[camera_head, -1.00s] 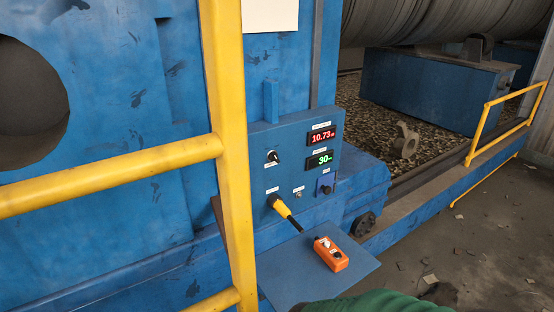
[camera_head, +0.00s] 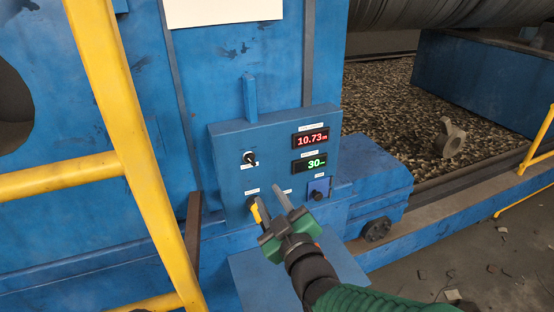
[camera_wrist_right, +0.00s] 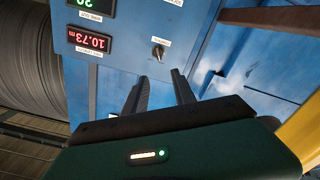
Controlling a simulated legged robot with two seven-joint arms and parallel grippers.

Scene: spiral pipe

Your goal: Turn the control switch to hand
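The control switch (camera_head: 250,158) is a small dark rotary knob with a light pointer on the blue control panel (camera_head: 228,144), left of the displays. In the right wrist view the knob (camera_wrist_right: 157,52) appears upside down, beyond the fingertips. Its label is too small to read. My right gripper (camera_head: 269,201) is in front of the panel's lower part, below the knob in the head view. In the wrist view its two fingers (camera_wrist_right: 160,88) are apart with nothing between them, and they do not touch the knob. My left gripper is not in view.
A red display (camera_head: 310,139) reads 10.73 and a green one (camera_head: 310,163) reads 30. A yellow connector (camera_head: 263,212) is partly behind my right gripper. A yellow railing (camera_head: 135,150) stands at the left. A blue shelf (camera_head: 345,264) lies below the panel.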

